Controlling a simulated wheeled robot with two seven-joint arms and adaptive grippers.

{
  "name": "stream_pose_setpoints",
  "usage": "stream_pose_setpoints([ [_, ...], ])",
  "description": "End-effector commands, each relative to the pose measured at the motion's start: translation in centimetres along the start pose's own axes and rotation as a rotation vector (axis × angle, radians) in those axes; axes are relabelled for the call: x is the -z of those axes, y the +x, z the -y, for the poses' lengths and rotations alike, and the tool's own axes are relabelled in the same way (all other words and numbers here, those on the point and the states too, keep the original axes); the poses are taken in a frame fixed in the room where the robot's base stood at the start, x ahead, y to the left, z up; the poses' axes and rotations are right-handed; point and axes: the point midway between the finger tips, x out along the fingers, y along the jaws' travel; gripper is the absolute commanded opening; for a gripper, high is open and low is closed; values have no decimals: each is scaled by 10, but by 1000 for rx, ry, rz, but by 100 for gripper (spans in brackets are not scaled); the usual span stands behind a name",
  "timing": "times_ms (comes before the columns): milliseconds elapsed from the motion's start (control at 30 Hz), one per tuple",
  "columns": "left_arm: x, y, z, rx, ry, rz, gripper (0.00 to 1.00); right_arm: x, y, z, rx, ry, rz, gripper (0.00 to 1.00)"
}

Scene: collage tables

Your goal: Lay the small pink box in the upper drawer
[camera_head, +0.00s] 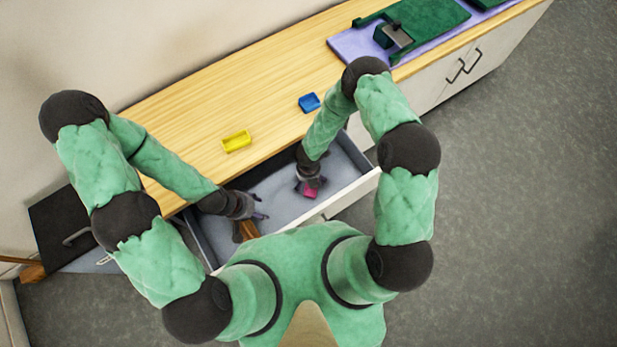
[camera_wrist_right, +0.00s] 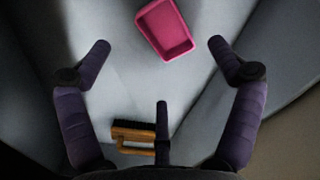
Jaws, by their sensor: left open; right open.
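The small pink box (camera_head: 311,193) lies inside the open upper drawer (camera_head: 346,200), on its grey bottom. In the right wrist view the pink box (camera_wrist_right: 165,29) shows as a shallow open tray, slightly turned. My right gripper (camera_head: 311,184) is in or just over the drawer beside the box. In the wrist view its fingers (camera_wrist_right: 159,45) are spread and empty, with the box beyond the fingertips. My left gripper (camera_head: 262,207) is open at the drawer's left part, near a brown wooden-handled thing (camera_head: 248,229).
The wrist view shows a wooden-handled brush (camera_wrist_right: 134,137) on the drawer bottom. On the wooden top lie a yellow box (camera_head: 236,141) and a blue box (camera_head: 309,102). A purple mat (camera_head: 356,47) with green items is at the far right. A dark panel (camera_head: 65,228) stands left.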

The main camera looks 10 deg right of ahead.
Motion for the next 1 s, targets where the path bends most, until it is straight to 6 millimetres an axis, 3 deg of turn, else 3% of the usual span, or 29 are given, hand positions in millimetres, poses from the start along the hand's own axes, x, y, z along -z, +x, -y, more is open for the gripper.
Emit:
stream_pose_setpoints([
  [33, 0, -7, -2, 0, 0, 0, 60, -1, -14, 0, -1, 1, 1, 92],
  [233, -1, -16, -6, 0, 0, 0, 60, 0, -43, 0, -1, 0, 1, 92],
  [400, -1, -19, -7, 0, 0, 0, 60, 0, -53, 0, -1, 0, 1, 92],
  [800, -1, -21, -7, 0, 0, 0, 60, 0, -56, 0, 0, 0, 0, 92],
  [1000, -2, -50, -18, 0, 0, 0, 60, 0, -87, 0, 0, 0, 0, 92],
])
